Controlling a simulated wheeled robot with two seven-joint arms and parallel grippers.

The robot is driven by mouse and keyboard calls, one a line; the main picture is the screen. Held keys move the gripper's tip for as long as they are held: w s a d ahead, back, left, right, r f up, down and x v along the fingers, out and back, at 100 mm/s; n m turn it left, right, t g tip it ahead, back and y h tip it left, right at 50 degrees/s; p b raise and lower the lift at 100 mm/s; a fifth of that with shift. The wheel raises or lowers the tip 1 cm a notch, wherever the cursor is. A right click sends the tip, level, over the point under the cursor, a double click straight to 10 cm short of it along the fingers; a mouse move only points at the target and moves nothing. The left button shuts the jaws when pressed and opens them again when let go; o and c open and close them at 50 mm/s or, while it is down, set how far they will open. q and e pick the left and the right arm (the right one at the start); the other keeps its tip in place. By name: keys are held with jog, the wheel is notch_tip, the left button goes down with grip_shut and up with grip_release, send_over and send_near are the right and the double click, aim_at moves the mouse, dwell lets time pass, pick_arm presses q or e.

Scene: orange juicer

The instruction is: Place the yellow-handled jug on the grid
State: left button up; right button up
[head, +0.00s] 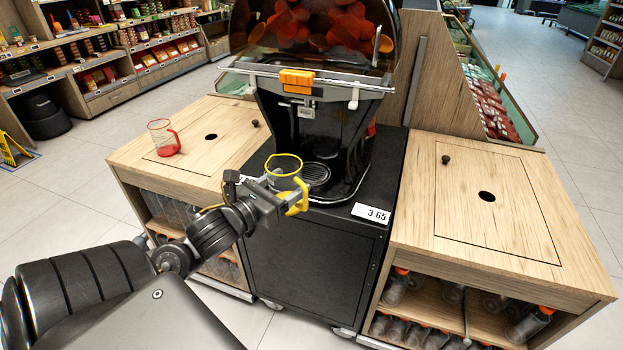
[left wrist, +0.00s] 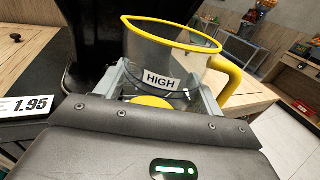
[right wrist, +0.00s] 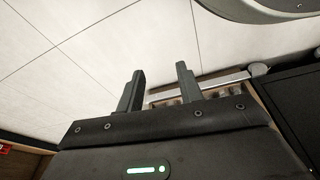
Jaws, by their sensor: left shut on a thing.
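The yellow-handled jug (head: 284,166) is clear with a yellow rim and handle. My left gripper (head: 272,195) is shut on its body and holds it upright in front of the juicer. In the left wrist view the jug (left wrist: 165,45) sits between the fingers, with a "HIGH" label facing the camera and the handle at right. The round grid (head: 316,173) lies at the juicer's base, just right of and behind the jug. My right gripper (right wrist: 158,90) shows only in the right wrist view, open and empty above the floor.
The black juicer (head: 345,130) stands on a black cabinet (head: 330,245). The right wooden counter (head: 480,220) is clear but for a knob. A price tag (head: 371,213) stands at the cabinet's edge.

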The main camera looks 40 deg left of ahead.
pick_arm(q)
jog(key=a+y, duration=0.1)
jog(key=a, duration=0.1)
jog(key=s+a+n+y, duration=0.1)
jog(key=a, duration=0.1)
jog(key=shift+s+f, duration=0.1)
jog(key=shift+f, duration=0.05)
jog(key=w, duration=0.6)
jog(key=w+a, duration=0.1)
jog(key=w, duration=0.5)
jog(key=w+a, duration=0.1)
jog(key=w, duration=0.5)
jog(key=shift+a, duration=0.15)
jog(key=shift+s+f, duration=0.1)
jog(key=shift+f, duration=1.65)
jog(key=o, duration=1)
pick_arm(e)
jog(key=shift+w+a+r, duration=0.1)
jog(key=shift+r, duration=0.6)
